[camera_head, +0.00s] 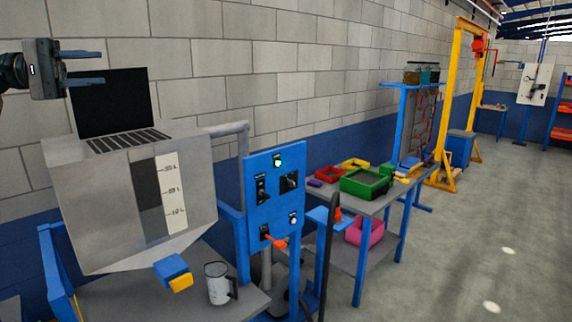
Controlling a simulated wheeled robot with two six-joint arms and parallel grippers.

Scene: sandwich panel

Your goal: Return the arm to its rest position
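Only the wrist end of my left arm shows, at the left edge. My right arm and gripper are not in view.
A blue control panel (275,200) with a lit green button stands right of the hopper. A mug (218,284) sits on the grey bench below. A workbench (335,194) holds coloured bins, including a green one (366,184). Open floor (455,255) lies at right.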

